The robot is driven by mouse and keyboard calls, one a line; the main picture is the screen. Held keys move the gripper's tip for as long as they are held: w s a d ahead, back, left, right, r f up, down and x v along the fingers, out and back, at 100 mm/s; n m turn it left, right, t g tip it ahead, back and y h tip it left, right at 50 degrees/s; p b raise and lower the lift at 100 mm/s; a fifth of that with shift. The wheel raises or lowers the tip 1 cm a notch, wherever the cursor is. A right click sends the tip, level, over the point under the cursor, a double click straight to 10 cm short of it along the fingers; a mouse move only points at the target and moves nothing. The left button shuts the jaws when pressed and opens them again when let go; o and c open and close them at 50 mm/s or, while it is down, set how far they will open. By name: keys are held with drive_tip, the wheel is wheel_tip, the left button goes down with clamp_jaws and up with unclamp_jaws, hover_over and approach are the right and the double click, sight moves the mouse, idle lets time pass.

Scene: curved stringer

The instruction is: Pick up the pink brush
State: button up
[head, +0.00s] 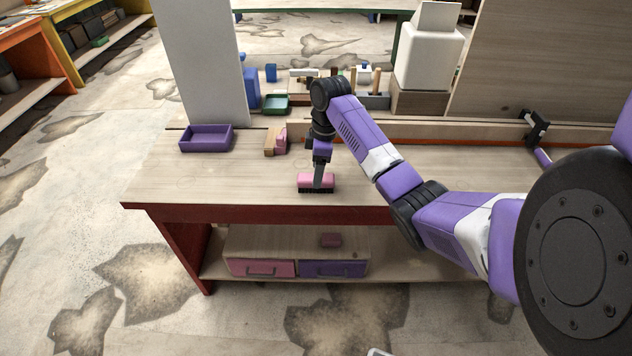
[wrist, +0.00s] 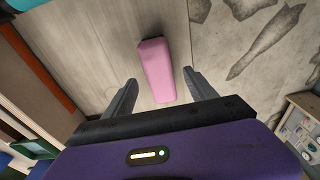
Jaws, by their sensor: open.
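The pink brush (head: 306,181) lies on the wooden workbench (head: 230,178) near its front edge, pink back up and dark bristles along its lower side. My gripper (head: 319,184) points down at it, and its dark finger covers part of the brush in the head view. In the wrist view the pink brush (wrist: 156,68) shows as a long pink block just beyond and between the two fingertips of my gripper (wrist: 160,85). The fingers are apart and empty, with a gap on each side of the brush. I cannot tell the exact height of the fingertips above the bench.
A purple tray (head: 206,139) stands at the bench's left. A wood-and-pink block (head: 275,141) lies behind the brush. A green tray (head: 276,104) and a tool rack (head: 372,100) are at the back. The bench's left front is clear. A shelf with drawers (head: 262,268) is below.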

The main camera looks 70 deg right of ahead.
drive_tip(key=shift+w+a+f+p, duration=0.1)
drive_tip(key=shift+f+p, duration=0.05)
drive_tip(key=shift+f, duration=0.9)
drive_tip(key=shift+w+f+p, duration=0.1)
drive_tip(key=shift+f+p, duration=0.05)
drive_tip(key=shift+f, duration=0.9)
drive_tip(key=shift+c, duration=0.3)
clamp_jaws()
